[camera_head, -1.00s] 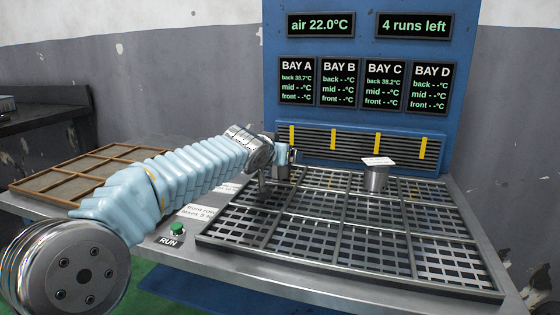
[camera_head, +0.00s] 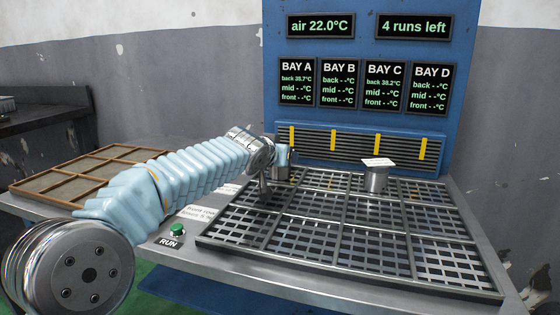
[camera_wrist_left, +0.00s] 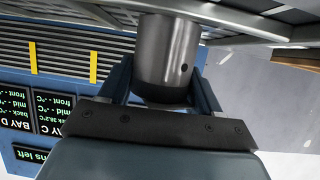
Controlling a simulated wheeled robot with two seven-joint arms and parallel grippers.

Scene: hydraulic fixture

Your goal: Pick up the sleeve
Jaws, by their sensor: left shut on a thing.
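A grey metal sleeve (camera_wrist_left: 167,52), a cylinder with a small dark hole in its side, sits between the two blue fingers of my left gripper (camera_wrist_left: 160,85) in the left wrist view. The fingers are shut on it. In the head view my left gripper (camera_head: 281,158) is at the back left of the grate, at bay A, and the sleeve (camera_head: 282,174) is partly hidden by my wrist. I cannot tell whether it touches the grate. A second metal cylinder with a white label on top (camera_head: 376,176) stands upright at the back of bay C. My right gripper is not in view.
The slatted metal grate (camera_head: 330,235) is otherwise bare. A blue panel (camera_head: 368,25) with displays and a vent rises behind it. A wooden divided tray (camera_head: 50,185) lies at the left. A green RUN button (camera_head: 177,228) is at the front left.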

